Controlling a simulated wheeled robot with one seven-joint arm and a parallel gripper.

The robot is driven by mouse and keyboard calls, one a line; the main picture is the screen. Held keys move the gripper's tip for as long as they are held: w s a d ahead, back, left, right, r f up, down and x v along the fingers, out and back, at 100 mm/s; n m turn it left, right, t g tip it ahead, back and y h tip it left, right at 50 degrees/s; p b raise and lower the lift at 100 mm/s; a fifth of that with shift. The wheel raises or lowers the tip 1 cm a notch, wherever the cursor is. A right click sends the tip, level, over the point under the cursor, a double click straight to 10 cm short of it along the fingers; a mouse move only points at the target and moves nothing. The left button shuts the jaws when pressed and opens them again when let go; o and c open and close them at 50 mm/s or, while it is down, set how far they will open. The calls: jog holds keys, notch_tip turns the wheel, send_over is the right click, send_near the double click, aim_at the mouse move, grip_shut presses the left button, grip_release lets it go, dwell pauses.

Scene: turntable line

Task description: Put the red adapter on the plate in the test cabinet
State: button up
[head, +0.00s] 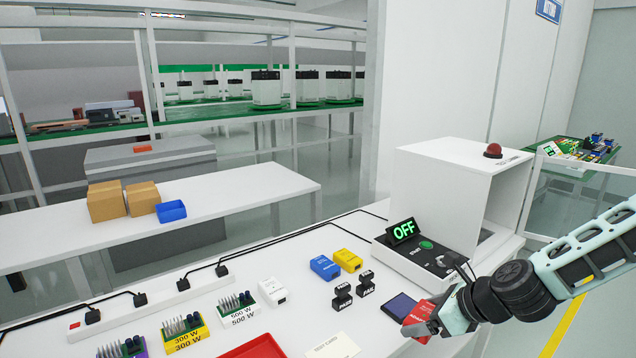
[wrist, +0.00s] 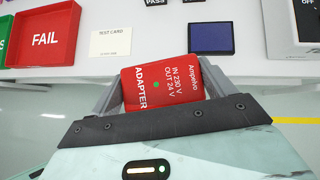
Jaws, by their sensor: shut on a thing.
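The red adapter (wrist: 160,85) is between the fingers of my gripper (wrist: 158,92) in the wrist view, its white label facing the camera. My gripper (head: 432,325) is shut on it. In the head view the adapter (head: 417,316) is partly covered by the gripper, near the bench's front edge, in front of the test cabinet. The test cabinet (head: 450,168) is a white box with a red dome on top, a green button and a sign reading OFF. Its opening is seen at an angle; I cannot make out the plate inside.
A dark blue pad (head: 399,306) lies just beyond the adapter. Two black stamps (head: 342,296), a test card (head: 333,346) and a red FAIL tray (wrist: 45,35) are to the left. Blue (head: 324,267), yellow (head: 348,260) and white (head: 272,292) adapters stand farther back.

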jog(key=d+f+m+h, duration=0.1)
jog(key=w+d+f+m+t, duration=0.1)
jog(key=w+d+f+m+h, duration=0.1)
jog(key=m, duration=0.1)
jog(key=shift+d+t+h, duration=0.3)
jog(key=shift+d+t, duration=0.1)
jog(key=d+f+m+t+h, duration=0.1)
jog(key=d+f+m+h, duration=0.25)
jog(key=d+m, duration=0.2)
jog(key=shift+h, duration=0.25)
jog(key=shift+s+d+r, duration=0.2)
jog(key=shift+s+r, duration=0.05)
jog(key=shift+s, duration=0.6)
jog(key=shift+s+d+r, duration=0.2)
jog(key=shift+s+d, duration=0.05)
jog(key=shift+s, duration=0.55)
jog(key=shift+s+d+r, duration=0.2)
jog(key=shift+s+r, duration=0.05)
jog(key=shift+s, duration=0.6)
